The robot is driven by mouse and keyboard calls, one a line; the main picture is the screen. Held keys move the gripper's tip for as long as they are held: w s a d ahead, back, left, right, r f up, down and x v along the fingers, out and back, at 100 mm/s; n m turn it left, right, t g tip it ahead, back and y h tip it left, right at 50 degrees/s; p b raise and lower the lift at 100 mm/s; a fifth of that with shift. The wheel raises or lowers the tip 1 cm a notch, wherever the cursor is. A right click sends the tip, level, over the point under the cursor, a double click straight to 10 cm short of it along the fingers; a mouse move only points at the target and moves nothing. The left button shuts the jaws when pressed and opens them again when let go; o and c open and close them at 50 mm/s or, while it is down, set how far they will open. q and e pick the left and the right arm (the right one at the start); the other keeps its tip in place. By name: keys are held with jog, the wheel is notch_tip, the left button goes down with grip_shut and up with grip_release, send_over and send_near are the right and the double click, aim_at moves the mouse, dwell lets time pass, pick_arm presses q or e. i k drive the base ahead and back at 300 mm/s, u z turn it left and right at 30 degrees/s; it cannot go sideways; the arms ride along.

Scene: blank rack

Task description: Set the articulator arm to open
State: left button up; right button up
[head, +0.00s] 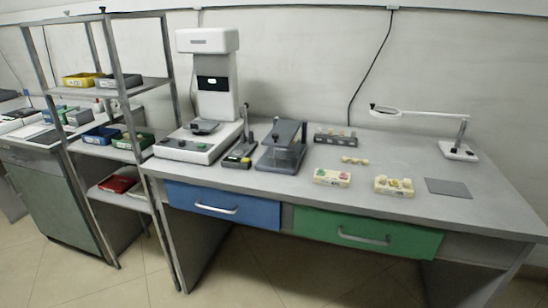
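A dark grey device that looks like the articulator (270,157) stands on the bench, right of the white machine. It has a flat base, an upright part and an upper plate that looks like its arm (287,133). The exact angle of this arm is too small to tell. Neither of my grippers shows in the head view.
The grey bench (385,148) holds a white machine (208,85), a small dark stand (240,155), a slotted block (335,137), two dental models (332,178) (394,186), a grey pad (448,188) and a magnifier lamp (459,150). A metal rack (167,60) stands left.

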aim_at(283, 135)
jog(key=u, duration=0.8)
jog(key=i, duration=1.1)
jog(key=z, duration=0.3)
